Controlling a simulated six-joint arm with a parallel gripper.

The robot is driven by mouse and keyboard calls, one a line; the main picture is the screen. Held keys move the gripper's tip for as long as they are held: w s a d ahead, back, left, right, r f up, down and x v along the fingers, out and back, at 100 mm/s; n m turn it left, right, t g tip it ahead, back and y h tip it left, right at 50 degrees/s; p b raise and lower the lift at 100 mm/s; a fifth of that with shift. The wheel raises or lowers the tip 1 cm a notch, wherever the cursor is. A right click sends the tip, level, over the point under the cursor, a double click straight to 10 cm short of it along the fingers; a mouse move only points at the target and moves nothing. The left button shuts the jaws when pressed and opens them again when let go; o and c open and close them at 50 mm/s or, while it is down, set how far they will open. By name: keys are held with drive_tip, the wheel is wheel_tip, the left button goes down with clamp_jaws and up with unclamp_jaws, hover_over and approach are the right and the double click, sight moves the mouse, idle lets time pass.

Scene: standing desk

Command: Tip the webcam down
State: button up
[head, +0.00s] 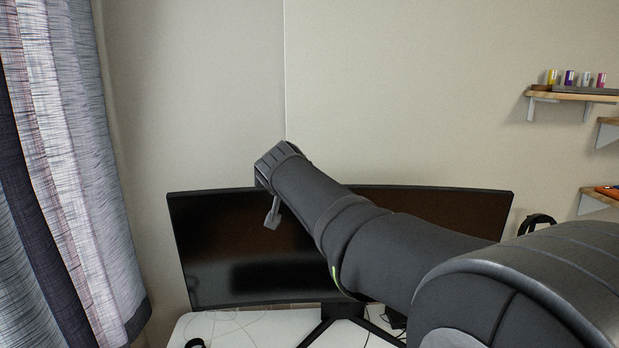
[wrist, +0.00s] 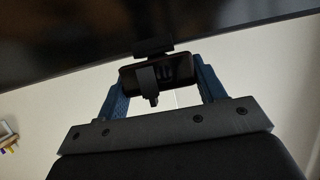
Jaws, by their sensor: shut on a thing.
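The webcam (wrist: 178,70) is a small dark bar mounted at the edge of the monitor (wrist: 70,35) in the wrist view. My gripper (wrist: 160,72) has its two blue fingers on the webcam's two ends, shut on it. In the head view the monitor (head: 235,250) is a wide curved black screen on the desk. The end of my arm reaches its top edge, left of centre. My arm hides the webcam and my fingertips there. The webcam's exact tilt is hard to tell.
The white desk (head: 240,330) lies below the monitor, with thin cables on it. A curtain (head: 75,150) hangs at the left. Wall shelves (head: 570,95) with small coloured cans are at the right. Headphones (head: 538,220) show right of the monitor. The wall above the monitor is clear.

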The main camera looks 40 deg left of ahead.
drive_tip(key=shift+d+t+y, duration=0.2)
drive_tip(key=shift+t+y, duration=0.4)
drive_tip(key=shift+s+f+y, duration=0.1)
drive_tip(key=shift+s+y, duration=0.05)
drive_tip(key=shift+y, duration=0.25)
drive_tip(key=o, duration=1)
drive_tip(key=shift+t, duration=0.3)
drive_tip(key=shift+s, duration=0.1)
drive_tip(key=v, duration=1.7)
drive_tip(key=shift+d+r, duration=0.1)
drive_tip(key=shift+r, duration=0.2)
